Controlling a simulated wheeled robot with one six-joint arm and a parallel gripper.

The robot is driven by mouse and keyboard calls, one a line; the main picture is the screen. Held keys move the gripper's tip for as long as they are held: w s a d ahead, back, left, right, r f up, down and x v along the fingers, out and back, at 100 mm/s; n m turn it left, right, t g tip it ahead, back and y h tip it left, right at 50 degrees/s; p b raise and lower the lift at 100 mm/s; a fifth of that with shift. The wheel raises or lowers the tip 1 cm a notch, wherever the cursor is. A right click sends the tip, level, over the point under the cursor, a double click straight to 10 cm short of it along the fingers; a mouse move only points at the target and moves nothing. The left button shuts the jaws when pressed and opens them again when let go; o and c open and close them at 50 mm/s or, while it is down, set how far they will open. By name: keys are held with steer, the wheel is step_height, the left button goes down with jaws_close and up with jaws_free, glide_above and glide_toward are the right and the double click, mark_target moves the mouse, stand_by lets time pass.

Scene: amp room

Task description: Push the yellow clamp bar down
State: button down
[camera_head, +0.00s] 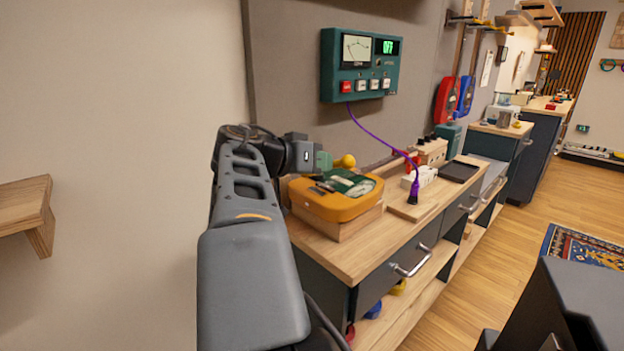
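A small rounded yellow piece (347,161) shows just right of the end of my arm, above the back of an orange case. It may be part of the yellow clamp bar; no full bar can be made out. My gripper (322,160) is at the end of the grey arm, close to the left of the yellow piece. I cannot tell whether they touch. Its fingers are too small and hidden to show whether they are open or shut.
The orange case (335,205) with green contents sits on a wooden block on the workbench (350,258). A purple cable runs from a green wall meter (360,66) to a black plug (413,192) on a board. A wooden shelf (25,210) juts out at left.

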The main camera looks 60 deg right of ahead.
step_height(320, 180, down, 8)
steer(key=s+m+b, duration=0.1)
steer(key=b, duration=0.8)
steer(key=shift+s+a+r+t, duration=0.15)
steer(key=shift+s+a+t, duration=0.15)
steer(key=shift+s, duration=0.05)
